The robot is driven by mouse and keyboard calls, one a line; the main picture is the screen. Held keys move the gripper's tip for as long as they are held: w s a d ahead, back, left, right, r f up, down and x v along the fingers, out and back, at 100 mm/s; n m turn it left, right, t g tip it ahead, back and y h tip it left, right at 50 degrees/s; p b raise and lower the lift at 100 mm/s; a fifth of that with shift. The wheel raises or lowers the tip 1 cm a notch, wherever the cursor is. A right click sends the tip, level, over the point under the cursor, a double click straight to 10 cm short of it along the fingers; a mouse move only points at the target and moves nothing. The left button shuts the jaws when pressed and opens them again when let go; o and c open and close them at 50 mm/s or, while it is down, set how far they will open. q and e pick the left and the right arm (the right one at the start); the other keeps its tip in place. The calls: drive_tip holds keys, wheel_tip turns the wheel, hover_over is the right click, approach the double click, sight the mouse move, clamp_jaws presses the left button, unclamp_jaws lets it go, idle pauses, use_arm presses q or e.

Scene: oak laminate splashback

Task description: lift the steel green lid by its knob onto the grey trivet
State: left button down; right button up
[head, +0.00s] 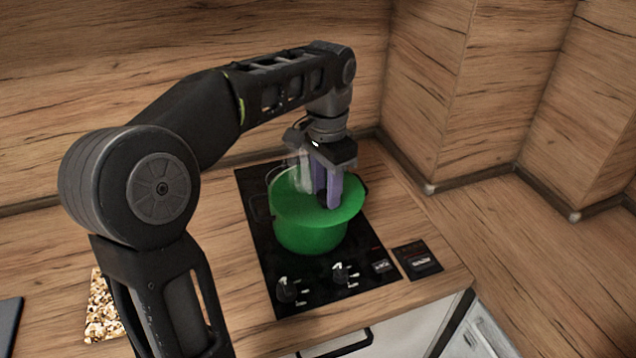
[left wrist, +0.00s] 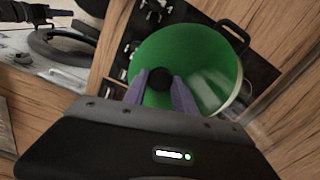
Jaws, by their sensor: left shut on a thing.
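The green lid (head: 345,203) sits at the top of the green pot (head: 308,238) on the black hob. It looks off-centre, overhanging the pot to the right in the head view; I cannot tell how far it is raised. My left gripper (head: 328,198) points down with its purple fingers shut on the black knob (left wrist: 160,78), which shows in the left wrist view against the lid (left wrist: 185,55). I cannot make out a grey trivet for certain; a dark grey slab (head: 9,322) is cut off at the left edge. A dark shape at the wrist view's top left may be my right gripper.
The black hob (head: 262,250) has knobs at its front. A small dark panel (head: 418,260) lies right of it. A speckled board (head: 101,308) lies at the left. Pale haze rises behind the gripper. Wooden walls stand close behind and to the right.

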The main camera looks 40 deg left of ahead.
use_arm(q)
drive_tip(key=s+d, duration=0.7)
drive_tip(key=d, duration=0.3)
drive_tip(key=shift+s+d, duration=0.15)
drive_tip(key=shift+d, duration=0.05)
